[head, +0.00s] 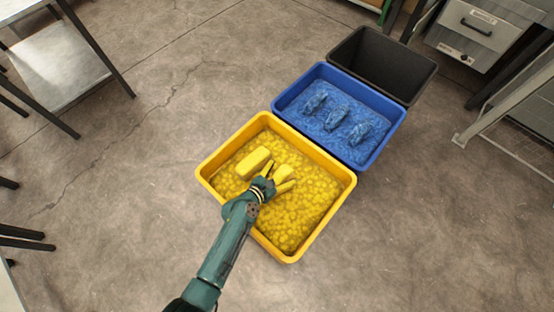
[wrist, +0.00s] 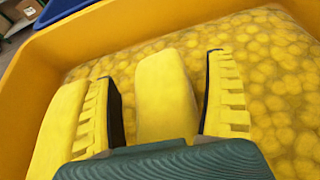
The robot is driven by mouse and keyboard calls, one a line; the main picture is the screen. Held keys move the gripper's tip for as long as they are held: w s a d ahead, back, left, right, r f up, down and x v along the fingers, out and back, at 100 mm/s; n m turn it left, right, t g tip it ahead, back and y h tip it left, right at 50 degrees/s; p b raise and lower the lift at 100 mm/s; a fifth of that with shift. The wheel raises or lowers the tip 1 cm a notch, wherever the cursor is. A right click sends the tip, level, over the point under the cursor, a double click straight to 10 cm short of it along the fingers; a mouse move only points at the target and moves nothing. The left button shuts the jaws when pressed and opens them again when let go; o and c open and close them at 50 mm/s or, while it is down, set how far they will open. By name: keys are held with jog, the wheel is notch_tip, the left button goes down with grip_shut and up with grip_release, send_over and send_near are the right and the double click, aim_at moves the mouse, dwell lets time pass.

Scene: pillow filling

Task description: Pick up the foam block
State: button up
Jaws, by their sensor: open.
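My gripper (head: 280,174) is open over the yellow bin (head: 229,146), its two yellow ribbed fingers pointing away from my arm. A yellow foam block (wrist: 165,92) stands between the fingers in the wrist view, with a gap visible on its right side. It also shows just past the gripper in the head view (head: 281,170), partly hidden by the fingers. A second yellow foam block (head: 253,162) lies to the left of the gripper. In the wrist view this second block (wrist: 58,130) is outside the left finger.
Lumpy yellow filling (head: 310,200) covers the bin floor. A blue bin (head: 388,142) with several blue pieces adjoins it, and a black bin (head: 385,65) is behind that. A metal table (head: 58,68) stands at the left, with open floor between.

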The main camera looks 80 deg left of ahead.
jog(key=shift+s+d, duration=0.1)
jog(key=shift+d, duration=0.05)
jog(key=c, duration=1.3)
